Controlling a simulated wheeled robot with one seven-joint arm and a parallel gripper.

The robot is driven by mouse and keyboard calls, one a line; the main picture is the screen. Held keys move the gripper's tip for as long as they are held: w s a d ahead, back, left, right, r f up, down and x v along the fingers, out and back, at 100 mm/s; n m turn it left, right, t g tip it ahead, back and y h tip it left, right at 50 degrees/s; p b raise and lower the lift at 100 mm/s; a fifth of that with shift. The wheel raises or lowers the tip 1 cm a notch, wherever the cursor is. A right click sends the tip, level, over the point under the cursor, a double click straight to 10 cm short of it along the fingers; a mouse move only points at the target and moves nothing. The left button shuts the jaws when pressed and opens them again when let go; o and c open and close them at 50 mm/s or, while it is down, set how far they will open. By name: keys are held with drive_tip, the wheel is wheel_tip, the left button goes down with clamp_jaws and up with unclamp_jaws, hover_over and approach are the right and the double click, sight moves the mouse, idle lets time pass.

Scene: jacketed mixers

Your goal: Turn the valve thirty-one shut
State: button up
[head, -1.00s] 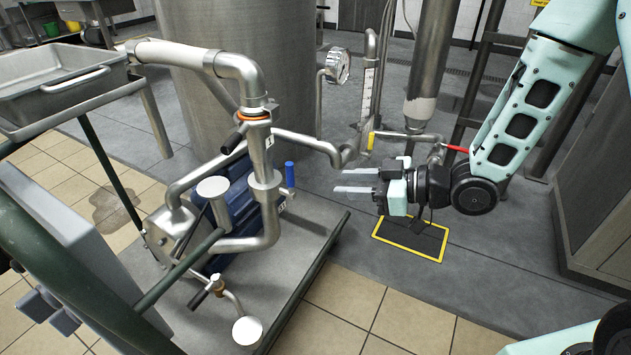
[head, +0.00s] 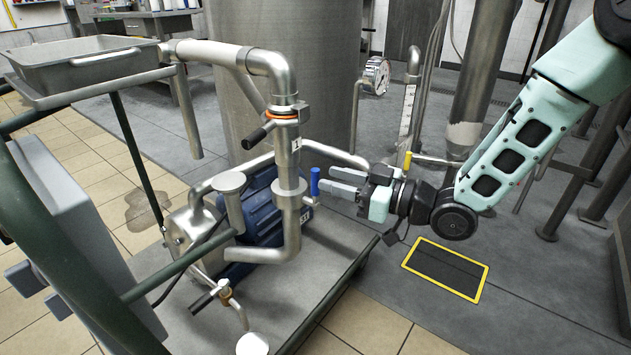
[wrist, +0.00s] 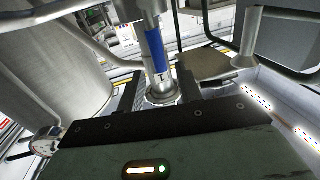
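A blue lever handle (head: 315,181) stands upright beside the steel vertical pipe of the pump cart. A small white tag (head: 307,215) below it seems to end in "31", though it is tiny. The wrist view shows the blue handle (wrist: 153,38) ahead, in line with the gap between my fingers, above a round steel fitting (wrist: 162,92). My gripper (head: 336,181) is open and empty, its fingers pointing left, just right of the handle. I cannot tell whether they touch it.
The steel piping, with an orange-ringed black-handled valve (head: 283,114) above, is close by. The blue pump motor (head: 258,222) sits on the grey cart platform (head: 325,275). A dial gauge (head: 376,76) stands behind. Free floor lies right, around the yellow-framed mat (head: 446,268).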

sight(315, 191)
drive_tip(key=shift+b+x, duration=0.55)
drive_tip(key=shift+x, duration=1.95)
clamp_jaws()
